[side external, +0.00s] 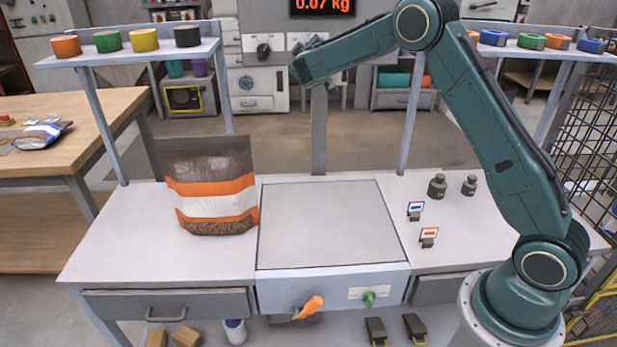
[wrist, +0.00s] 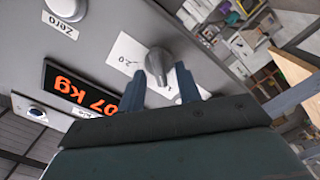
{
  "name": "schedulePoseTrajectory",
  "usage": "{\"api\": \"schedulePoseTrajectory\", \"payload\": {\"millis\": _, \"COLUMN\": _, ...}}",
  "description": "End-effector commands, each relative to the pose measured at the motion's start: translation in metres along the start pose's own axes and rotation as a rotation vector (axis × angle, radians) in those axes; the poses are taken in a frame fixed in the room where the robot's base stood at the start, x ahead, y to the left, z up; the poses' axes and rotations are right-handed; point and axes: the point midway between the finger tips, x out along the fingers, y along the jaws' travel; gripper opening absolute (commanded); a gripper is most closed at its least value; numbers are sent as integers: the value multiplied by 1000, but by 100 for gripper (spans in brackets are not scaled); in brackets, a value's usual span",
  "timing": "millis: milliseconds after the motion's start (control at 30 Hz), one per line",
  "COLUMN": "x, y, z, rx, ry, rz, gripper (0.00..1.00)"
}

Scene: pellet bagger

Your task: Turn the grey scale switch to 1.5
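The grey scale switch (wrist: 157,64) is a rounded knob on a white label plate, in the wrist view. A "2.0" mark shows on the plate to its left in that picture. Other marks are hidden, and I cannot tell which mark the knob points to. My gripper (wrist: 160,72) has its two blue-grey fingers apart, one on each side of the knob, with gaps visible; I see no clear contact. In the side external view my gripper (side external: 303,60) is up at the scale's panel and covers the switch there.
The scale display (side external: 322,6) reads 0.07 kg. An orange and white pellet bag (side external: 212,190) stands left of the bare square plate (side external: 328,222). Shelves with coloured rolls flank the panel.

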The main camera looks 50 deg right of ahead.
Motion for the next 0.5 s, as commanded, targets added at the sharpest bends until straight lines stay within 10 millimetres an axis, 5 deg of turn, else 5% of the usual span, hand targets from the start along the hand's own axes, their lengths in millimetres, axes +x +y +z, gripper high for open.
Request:
{"api": "schedulePoseTrajectory", "payload": {"millis": 67, "x": 0, "y": 0, "z": 0, "rx": 0, "ry": 0, "rz": 0, "gripper": 32}}
{"api": "schedulePoseTrajectory", "payload": {"millis": 233, "x": 0, "y": 0, "z": 0, "rx": 0, "ry": 0, "rz": 0, "gripper": 0}}
{"api": "schedulePoseTrajectory", "payload": {"millis": 500, "x": 0, "y": 0, "z": 0, "rx": 7, "ry": 0, "rz": 0, "gripper": 0}}
